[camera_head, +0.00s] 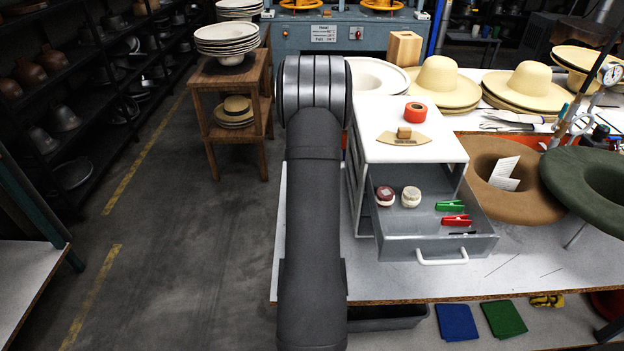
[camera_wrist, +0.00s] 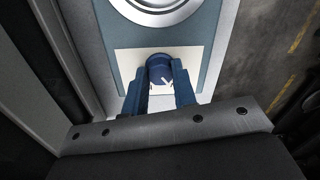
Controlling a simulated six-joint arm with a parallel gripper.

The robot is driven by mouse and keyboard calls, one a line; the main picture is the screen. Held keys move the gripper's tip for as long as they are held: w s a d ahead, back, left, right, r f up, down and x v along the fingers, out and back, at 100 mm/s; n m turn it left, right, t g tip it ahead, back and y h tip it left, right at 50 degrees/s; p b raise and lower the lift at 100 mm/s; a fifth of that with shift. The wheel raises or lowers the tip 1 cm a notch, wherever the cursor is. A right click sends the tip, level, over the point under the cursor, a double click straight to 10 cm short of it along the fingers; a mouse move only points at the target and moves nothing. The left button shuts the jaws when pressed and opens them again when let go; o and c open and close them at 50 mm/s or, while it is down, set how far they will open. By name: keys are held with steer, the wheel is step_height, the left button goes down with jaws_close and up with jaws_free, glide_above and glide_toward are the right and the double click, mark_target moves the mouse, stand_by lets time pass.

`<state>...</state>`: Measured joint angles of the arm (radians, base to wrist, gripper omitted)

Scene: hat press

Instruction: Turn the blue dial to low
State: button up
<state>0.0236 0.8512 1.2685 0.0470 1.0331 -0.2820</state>
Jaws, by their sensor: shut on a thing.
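The blue dial (camera_wrist: 159,68) is a round dark-blue knob on a pale plate (camera_wrist: 130,62), seen in the wrist view. My gripper (camera_wrist: 161,88) has one blue finger on each side of the dial and is shut on it. White markings show on or just below the dial between the fingers, but I cannot read its setting. In the head view my arm hides the dial and the gripper.
A blue-grey machine (camera_head: 340,32) with a small sign stands at the back.

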steer(key=o, duration=1)
steer(key=shift+r, duration=0.1)
step_height(320, 180, up, 17)
steer(key=shift+d+r, duration=0.15)
steer(key=shift+d, duration=0.2)
steer(key=f, duration=1.7)
steer(key=shift+a+f, duration=0.25)
steer(key=shift+a, duration=0.1)
